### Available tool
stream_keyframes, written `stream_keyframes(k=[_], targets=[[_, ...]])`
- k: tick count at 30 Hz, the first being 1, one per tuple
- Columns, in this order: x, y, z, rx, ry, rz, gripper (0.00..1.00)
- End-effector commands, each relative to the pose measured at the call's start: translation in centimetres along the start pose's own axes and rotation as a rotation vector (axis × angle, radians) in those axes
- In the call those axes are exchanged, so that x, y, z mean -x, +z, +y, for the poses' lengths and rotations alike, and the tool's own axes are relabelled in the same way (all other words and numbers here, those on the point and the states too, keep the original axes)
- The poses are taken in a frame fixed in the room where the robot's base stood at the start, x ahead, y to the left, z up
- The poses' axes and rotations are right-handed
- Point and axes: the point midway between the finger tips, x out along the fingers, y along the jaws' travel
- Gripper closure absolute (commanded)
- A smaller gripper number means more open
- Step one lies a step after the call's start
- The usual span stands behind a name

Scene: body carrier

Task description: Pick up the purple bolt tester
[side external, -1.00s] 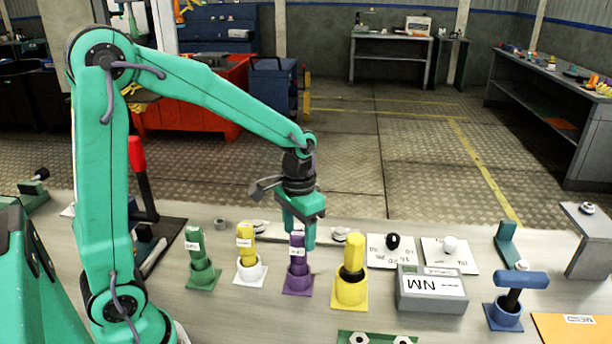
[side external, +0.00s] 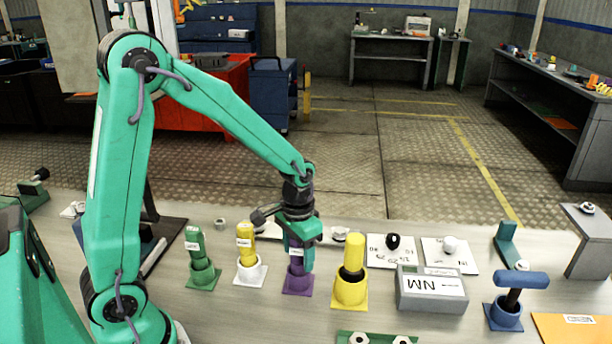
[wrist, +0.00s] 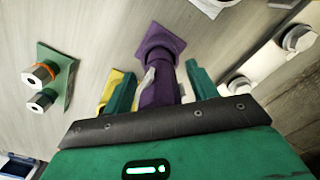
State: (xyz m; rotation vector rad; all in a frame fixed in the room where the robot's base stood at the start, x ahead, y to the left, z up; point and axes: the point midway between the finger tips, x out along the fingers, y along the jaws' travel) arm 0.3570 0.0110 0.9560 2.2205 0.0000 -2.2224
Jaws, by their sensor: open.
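The purple bolt tester (side external: 296,268) stands upright in its purple square-based holder (side external: 297,285) on the bench, with a white label near its top. My gripper (side external: 300,260) is down around its upper part, pointing downward. In the wrist view the purple tester (wrist: 157,88) lies between the two green fingers of my gripper (wrist: 160,88). Gaps show on both sides there, wider on the right. The jaws are open.
A yellow tester in a white holder (side external: 249,268) and a green tester (side external: 199,262) stand to the left. A larger yellow tester (side external: 352,272) stands close on the right, beside a grey NM box (side external: 431,289). White-topped items lie behind.

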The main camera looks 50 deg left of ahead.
Motion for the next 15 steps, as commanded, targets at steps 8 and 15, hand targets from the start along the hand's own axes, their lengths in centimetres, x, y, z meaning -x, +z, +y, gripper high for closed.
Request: stream_keyframes(k=[8,15], targets=[[0.02,0.01,0.00,0.000,0.000,0.000,0.42],[0.03,0.00,0.00,0.000,0.000,0.000,0.62]])
